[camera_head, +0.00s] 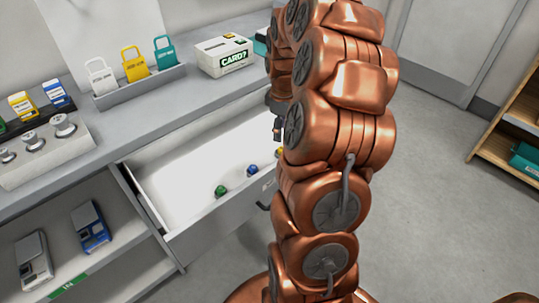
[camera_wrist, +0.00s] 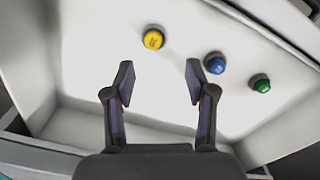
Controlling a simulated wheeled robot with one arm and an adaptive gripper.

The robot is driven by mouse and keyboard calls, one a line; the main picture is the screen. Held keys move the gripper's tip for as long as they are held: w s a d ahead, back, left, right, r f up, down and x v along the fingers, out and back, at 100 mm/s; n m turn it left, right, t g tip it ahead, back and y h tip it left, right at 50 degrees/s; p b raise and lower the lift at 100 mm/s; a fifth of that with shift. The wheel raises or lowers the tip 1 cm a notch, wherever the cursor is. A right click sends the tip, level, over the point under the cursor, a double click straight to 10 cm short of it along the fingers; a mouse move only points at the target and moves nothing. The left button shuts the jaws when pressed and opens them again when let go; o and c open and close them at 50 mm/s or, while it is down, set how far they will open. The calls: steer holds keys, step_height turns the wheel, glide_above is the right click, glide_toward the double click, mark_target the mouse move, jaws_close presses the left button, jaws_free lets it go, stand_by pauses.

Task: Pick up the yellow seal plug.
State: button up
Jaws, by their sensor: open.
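The yellow seal plug (camera_wrist: 153,39) lies on the white floor of the open drawer (camera_head: 180,180), beyond my fingertips in the wrist view. In the head view only a sliver of yellow shows beside my arm, which hides most of it. My gripper (camera_wrist: 159,83) is open and empty, with its two fingers spread apart, and the yellow plug lies ahead of the gap between them. In the head view, a part of my gripper (camera_head: 277,128) shows above the drawer, mostly behind my arm.
A blue plug (camera_wrist: 215,64) and a green plug (camera_wrist: 260,84) lie in the same drawer, right of the yellow one. The drawer walls surround them. A counter (camera_head: 150,112) with weights (camera_head: 64,127), padlock-shaped tags (camera_head: 133,64) and a card box (camera_head: 222,54) stands behind.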

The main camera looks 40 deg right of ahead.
mark_target(281, 148)
steer(key=shift+w+d+f, duration=0.1)
steer(key=shift+d+f, duration=0.4)
steer(key=shift+f, duration=0.05)
steer(key=shift+a+f+p, duration=0.1)
steer(key=shift+f+p, duration=0.2)
steer(key=shift+f, duration=1.3)
steer(key=shift+w+f+p, duration=0.15)
steer(key=shift+f+p, duration=0.05)
steer(key=shift+f, duration=0.9)
steer(key=shift+w+f+p, duration=0.1)
steer(key=shift+f+p, duration=0.1)
steer(key=shift+f, duration=0.85)
steer(key=c, duration=0.9)
steer(key=shift+o, duration=0.2)
